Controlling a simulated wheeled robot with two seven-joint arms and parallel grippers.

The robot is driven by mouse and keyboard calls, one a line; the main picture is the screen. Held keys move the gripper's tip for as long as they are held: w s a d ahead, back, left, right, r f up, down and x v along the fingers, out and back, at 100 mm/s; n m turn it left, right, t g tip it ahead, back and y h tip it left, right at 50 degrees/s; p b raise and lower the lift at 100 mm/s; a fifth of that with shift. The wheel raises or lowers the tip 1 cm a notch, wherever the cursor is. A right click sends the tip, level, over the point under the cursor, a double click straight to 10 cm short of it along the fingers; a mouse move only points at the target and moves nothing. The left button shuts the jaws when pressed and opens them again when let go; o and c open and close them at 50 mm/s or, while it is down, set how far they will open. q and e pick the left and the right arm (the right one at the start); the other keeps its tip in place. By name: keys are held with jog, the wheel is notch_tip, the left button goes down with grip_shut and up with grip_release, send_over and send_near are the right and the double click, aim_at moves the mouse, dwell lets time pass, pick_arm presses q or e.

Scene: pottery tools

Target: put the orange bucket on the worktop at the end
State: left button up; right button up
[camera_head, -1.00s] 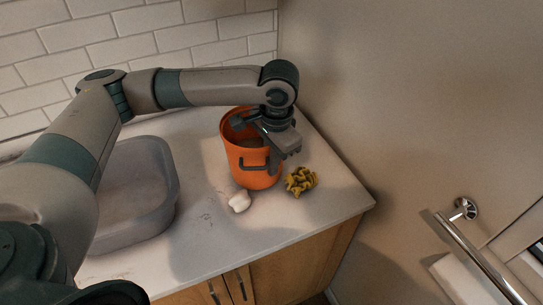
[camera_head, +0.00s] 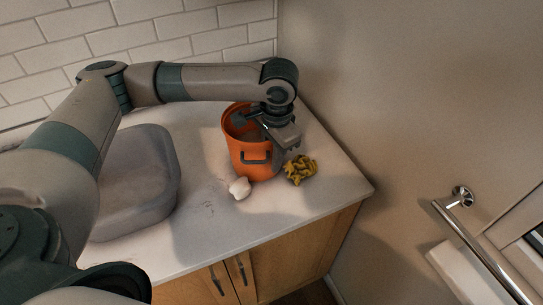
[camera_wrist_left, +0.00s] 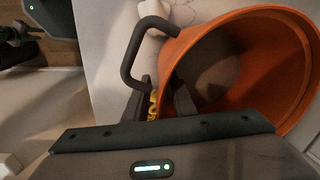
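The orange bucket (camera_head: 240,154), with a dark handle on its side, is upright near the right end of the pale worktop (camera_head: 220,222). I cannot tell whether its base touches the worktop. My left gripper (camera_head: 279,148) is at the right side of its rim, pointing down. In the left wrist view, the gripper's fingers (camera_wrist_left: 164,84) are on either side of the bucket's wall (camera_wrist_left: 232,104), one inside and one outside, and look closed on it. The bucket's far side from the gripper is clear. My right gripper is not in view.
A yellow crumpled sponge-like thing (camera_head: 300,170) lies just right of the bucket. A small white lump (camera_head: 240,188) lies in front of it. A grey basin (camera_head: 140,185) stands left. A plain wall (camera_head: 400,90) bounds the right; the front right corner is bare.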

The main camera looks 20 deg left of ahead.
pick_arm(q)
jog(key=shift+r, duration=0.15)
jog(key=shift+r, duration=0.3)
notch_tip(320, 180, up, 11)
jog(key=d+b, duration=0.1)
jog(key=b, duration=0.1)
jog(key=shift+s+b, duration=0.2)
jog(key=shift+b, duration=0.2)
jog(key=shift+r, duration=0.15)
